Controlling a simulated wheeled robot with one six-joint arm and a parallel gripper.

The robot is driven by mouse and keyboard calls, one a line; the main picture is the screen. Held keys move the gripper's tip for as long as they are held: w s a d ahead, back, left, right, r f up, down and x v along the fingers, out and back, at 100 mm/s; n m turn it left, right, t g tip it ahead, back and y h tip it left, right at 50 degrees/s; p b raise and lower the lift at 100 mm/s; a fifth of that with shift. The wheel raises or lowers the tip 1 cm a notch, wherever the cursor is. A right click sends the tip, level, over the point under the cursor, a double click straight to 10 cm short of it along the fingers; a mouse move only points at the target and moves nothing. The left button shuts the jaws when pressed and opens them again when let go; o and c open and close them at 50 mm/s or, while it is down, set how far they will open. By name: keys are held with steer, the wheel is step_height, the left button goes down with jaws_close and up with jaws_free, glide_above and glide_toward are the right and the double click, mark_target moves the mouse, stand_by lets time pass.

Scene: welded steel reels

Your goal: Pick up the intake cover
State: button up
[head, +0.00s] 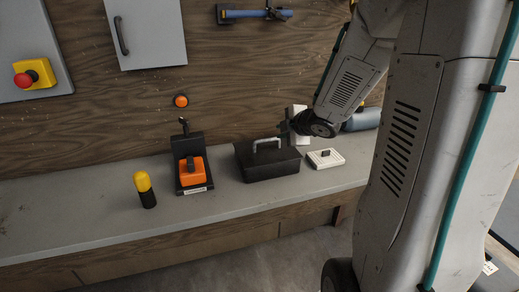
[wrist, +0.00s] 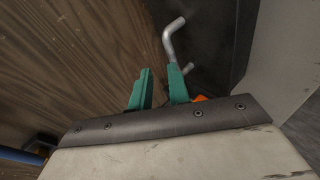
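The intake cover is most likely the small white slatted plate (head: 325,158) with a dark knob on top. It lies flat on the grey bench (head: 92,215), just right of the black case. It does not show clearly in the wrist view. My gripper (head: 284,130) is above the right part of the black case, close to its handle and up and left of the white plate. In the wrist view its two green fingers (wrist: 160,72) stand apart with nothing between them.
The black case (head: 262,163) has a raised grey handle (head: 268,141), also visible in the wrist view (wrist: 170,40) near my fingertips. Left of it stand an orange-blocked black holder (head: 193,171) and a yellow-topped cylinder (head: 145,188). A grey-blue cylinder (head: 362,119) lies behind. The bench's left side is clear.

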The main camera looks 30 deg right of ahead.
mark_target(268, 140)
steer(key=f+n+y, duration=0.2)
steer(key=shift+w+a+f+y, duration=0.2)
steer(key=shift+f+y, duration=0.1)
steer(key=shift+f, duration=0.1)
steer(key=shift+n, duration=0.3)
steer(key=x, duration=0.7)
steer(key=shift+w, duration=0.25)
steer(key=shift+r, duration=0.1)
jaws_close()
